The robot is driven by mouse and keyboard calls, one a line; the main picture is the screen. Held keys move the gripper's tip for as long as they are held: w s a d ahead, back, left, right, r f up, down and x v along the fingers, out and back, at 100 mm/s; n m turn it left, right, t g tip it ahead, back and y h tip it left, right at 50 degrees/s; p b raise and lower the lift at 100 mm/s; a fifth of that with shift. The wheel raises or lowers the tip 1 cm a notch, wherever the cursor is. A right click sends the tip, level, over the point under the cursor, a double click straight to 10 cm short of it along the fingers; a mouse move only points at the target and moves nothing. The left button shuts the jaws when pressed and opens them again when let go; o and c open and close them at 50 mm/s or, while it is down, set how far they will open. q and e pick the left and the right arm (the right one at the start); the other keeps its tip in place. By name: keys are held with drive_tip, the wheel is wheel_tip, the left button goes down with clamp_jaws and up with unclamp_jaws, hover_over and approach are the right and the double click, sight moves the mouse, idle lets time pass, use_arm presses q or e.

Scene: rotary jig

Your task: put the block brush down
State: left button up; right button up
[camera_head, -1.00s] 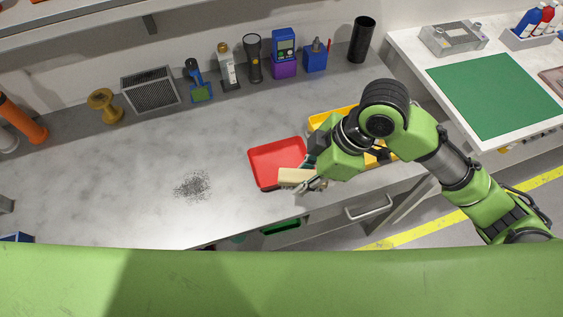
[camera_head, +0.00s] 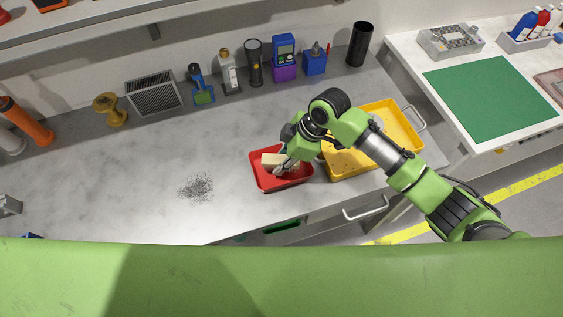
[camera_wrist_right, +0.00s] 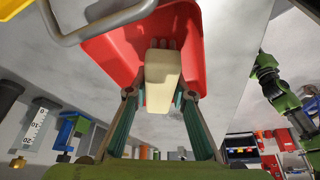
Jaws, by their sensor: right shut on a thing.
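The block brush (camera_head: 271,160) is a pale cream block; in the right wrist view (camera_wrist_right: 161,82) it sits between my fingers, with dark bristle-like strips beside it. My right gripper (camera_head: 283,164) is shut on it, over the red tray (camera_head: 270,185). In the right wrist view the red tray (camera_wrist_right: 215,50) spreads behind the brush. I cannot tell whether the brush touches the tray floor. My left gripper is not in view.
A yellow tray (camera_head: 345,164) with a metal handle stands right of the red tray. A patch of dark filings (camera_head: 196,187) lies to the left.

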drive_tip(key=shift+f, duration=0.8)
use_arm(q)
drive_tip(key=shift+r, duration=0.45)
use_arm(e)
drive_tip(key=shift+f, duration=0.1)
drive_tip(key=shift+f, duration=0.25)
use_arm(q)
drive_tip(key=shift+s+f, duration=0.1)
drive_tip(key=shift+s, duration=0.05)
use_arm(e)
drive_tip(key=o, duration=1)
drive_tip(key=shift+s+f, duration=0.1)
drive_tip(key=shift+s, duration=0.05)
drive_tip(key=shift+d, duration=0.1)
